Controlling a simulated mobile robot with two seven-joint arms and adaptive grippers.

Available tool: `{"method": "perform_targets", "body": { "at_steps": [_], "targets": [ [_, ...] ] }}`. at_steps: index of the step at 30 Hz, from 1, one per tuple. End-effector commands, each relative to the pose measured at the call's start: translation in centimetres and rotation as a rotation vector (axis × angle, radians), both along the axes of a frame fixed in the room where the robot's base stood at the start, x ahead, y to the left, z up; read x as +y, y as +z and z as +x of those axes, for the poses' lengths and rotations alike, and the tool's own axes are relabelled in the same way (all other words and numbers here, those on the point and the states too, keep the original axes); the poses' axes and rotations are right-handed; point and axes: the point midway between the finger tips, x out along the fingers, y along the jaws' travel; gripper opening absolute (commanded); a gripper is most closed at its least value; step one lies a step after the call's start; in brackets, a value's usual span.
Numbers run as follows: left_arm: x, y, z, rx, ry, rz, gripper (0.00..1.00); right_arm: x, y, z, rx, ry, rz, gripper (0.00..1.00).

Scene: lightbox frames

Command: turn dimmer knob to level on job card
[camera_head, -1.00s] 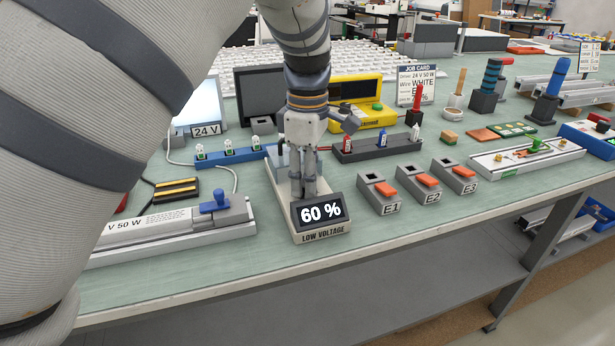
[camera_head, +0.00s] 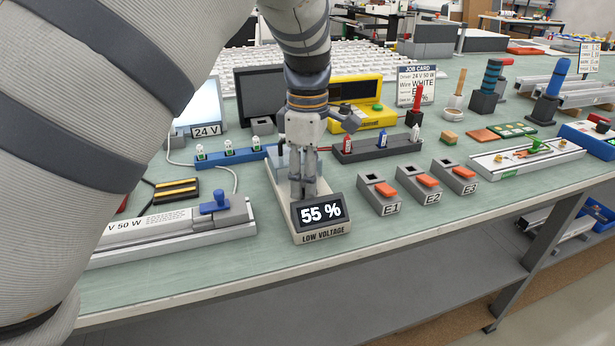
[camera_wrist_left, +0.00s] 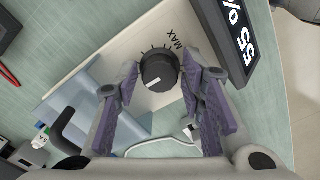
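The low-voltage dimmer (camera_head: 322,238) stands near the front of the bench, and its display (camera_head: 320,212) reads 55 %. Its black round knob (camera_wrist_left: 158,72) shows in the left wrist view, with tick marks and MAX printed beside it. My left gripper (camera_head: 303,192) points down over the dimmer. In the left wrist view its fingers (camera_wrist_left: 160,66) stand on either side of the knob, with narrow gaps visible; they look open. In the head view the gripper hides the knob. The job card (camera_head: 415,74) reads driver 24 V 50 W and wire WHITE; a red-tipped tool partly covers its lower lines.
Switch boxes E1 (camera_head: 379,197), E2 and E3 stand right of the dimmer. A dark rack of small bottles (camera_head: 378,149) and a blue connector strip (camera_head: 236,157) lie behind. A long driver unit (camera_head: 160,234) lies left. Bare bench runs along the front edge.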

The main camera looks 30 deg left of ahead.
Motion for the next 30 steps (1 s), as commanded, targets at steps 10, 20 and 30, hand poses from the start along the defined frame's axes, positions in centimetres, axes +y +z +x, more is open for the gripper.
{"method": "perform_targets", "body": {
  "at_steps": [10, 20, 30],
  "targets": [
    [0.0, 8.0, 0.1, -0.007, 0.000, 0.001, 0.36, 0.0, 0.0, 0.0, 0.000, 0.000, 0.000, 0.40],
    [0.0, 12.0, 0.0, -0.002, 0.000, 0.001, 0.36, 0.0, 0.0, 0.0, 0.000, 0.000, 0.000, 0.40],
    [0.0, 12.0, 0.0, -0.002, 0.000, 0.001, 0.36, 0.0, 0.0, 0.0, 0.000, 0.000, 0.000, 0.40]
  ]
}}
